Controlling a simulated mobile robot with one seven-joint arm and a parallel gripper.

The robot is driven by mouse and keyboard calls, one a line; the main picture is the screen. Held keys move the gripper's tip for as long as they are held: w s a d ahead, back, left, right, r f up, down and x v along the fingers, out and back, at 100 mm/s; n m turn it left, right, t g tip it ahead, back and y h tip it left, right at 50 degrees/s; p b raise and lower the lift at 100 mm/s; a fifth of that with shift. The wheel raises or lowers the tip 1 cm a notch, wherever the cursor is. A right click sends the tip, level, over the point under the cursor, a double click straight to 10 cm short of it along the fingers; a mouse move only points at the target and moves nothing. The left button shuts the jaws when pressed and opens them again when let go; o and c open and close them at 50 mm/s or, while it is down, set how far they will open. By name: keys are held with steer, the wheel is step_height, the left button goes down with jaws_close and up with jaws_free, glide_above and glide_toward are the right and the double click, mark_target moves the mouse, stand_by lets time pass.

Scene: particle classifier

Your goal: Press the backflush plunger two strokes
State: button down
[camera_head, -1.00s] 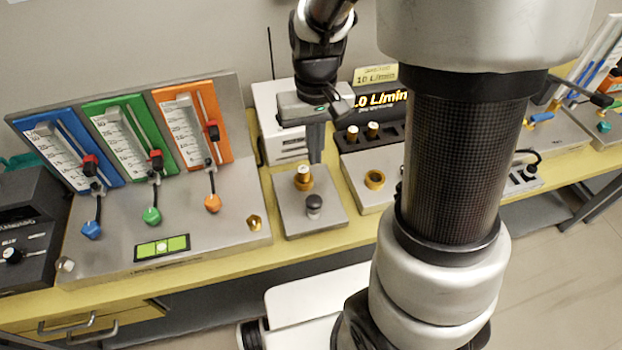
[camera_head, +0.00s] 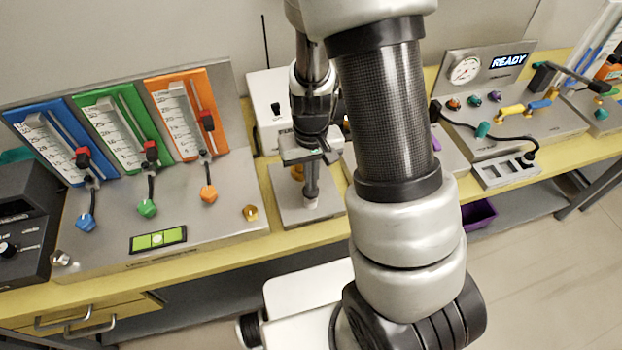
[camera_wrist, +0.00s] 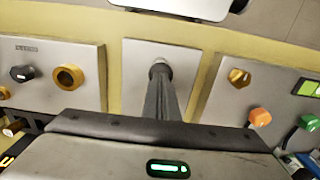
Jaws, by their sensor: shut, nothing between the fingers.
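A small grey metal plate (camera_head: 285,215) on the yellow bench carries a brass fitting (camera_head: 297,173), partly hidden behind my gripper, and a dark-capped knob that looks like the plunger. My gripper (camera_head: 311,202) is shut and empty, pointing down at the front part of this plate, where the knob stood in view earlier. In the wrist view the fingers reach to a round grey top (camera_wrist: 160,69) on the plate (camera_wrist: 190,62). The fingertips appear at or right over it; I cannot tell whether they touch it or how far it is pressed.
Left of the plate is a panel (camera_head: 110,232) with blue, green and orange flowmeters and a brass knob (camera_head: 250,212). A white box (camera_head: 268,110) stands behind. To the right are a gauge panel reading READY (camera_head: 508,61) and a socket box (camera_head: 505,170). My arm hides the bench between.

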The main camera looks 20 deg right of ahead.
steer(key=shift+f, duration=0.1)
step_height(320, 180, down, 3)
steer(key=b, duration=0.2)
steer(key=shift+b, duration=0.35)
steer(key=shift+s, duration=0.1)
steer(key=shift+r+p, duration=0.55)
step_height(320, 180, up, 13)
steer(key=p, duration=0.3)
steer(key=shift+r, duration=0.2)
stand_by(0.5)
step_height(320, 180, up, 3)
steer(key=m+p, duration=0.3)
steer(key=m, duration=1.5)
steer(key=shift+f, duration=0.2)
